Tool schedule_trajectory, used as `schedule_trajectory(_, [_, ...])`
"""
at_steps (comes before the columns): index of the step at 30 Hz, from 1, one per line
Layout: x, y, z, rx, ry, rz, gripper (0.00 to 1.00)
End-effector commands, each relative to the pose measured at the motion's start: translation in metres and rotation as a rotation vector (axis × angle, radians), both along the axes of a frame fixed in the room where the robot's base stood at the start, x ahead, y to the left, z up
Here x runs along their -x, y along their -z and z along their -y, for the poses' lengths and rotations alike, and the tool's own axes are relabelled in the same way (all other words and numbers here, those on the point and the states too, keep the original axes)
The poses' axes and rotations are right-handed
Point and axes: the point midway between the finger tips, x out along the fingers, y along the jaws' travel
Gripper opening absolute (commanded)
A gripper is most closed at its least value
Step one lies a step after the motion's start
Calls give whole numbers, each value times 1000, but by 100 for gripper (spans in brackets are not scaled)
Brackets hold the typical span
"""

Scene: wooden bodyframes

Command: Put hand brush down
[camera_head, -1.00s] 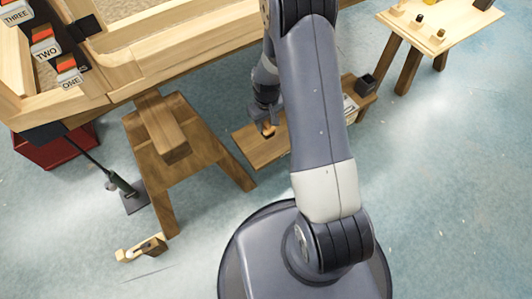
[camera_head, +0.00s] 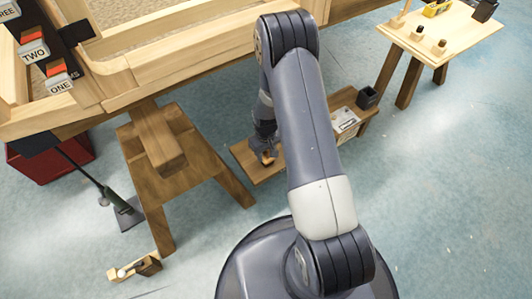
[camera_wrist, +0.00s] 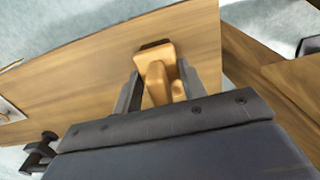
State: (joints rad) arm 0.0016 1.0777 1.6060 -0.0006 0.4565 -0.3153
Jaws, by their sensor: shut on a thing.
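The hand brush (camera_wrist: 157,72) is a tan wooden piece between the two dark fingers of my gripper (camera_wrist: 158,92) in the wrist view. My gripper is shut on it. A dark strip shows along the brush's far edge. The brush is over a low wooden board (camera_wrist: 90,75); I cannot tell whether it touches the board. In the head view my gripper (camera_head: 267,156) is low over the left part of this board (camera_head: 262,172), and a small orange-brown bit of the brush (camera_head: 267,161) shows there. My arm hides part of the board.
A dark cup (camera_head: 368,97) and a white printed sheet (camera_head: 345,122) are on the board's right part. A trestle leg (camera_head: 160,200) stands to the left. A wooden plane-like tool (camera_head: 135,268) lies on the floor. A small table (camera_head: 440,40) stands at the upper right.

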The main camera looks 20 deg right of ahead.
Motion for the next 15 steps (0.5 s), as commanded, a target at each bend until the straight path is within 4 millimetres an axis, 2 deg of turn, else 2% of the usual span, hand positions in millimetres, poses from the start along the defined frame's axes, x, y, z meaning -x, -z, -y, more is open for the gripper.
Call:
schedule_trajectory(7, [0, 5, 0, 0, 0, 0, 18])
schedule_trajectory(8, [0, 3, 0, 0, 0, 0, 42])
schedule_trajectory(15, [0, 2, 0, 0, 0, -1, 61])
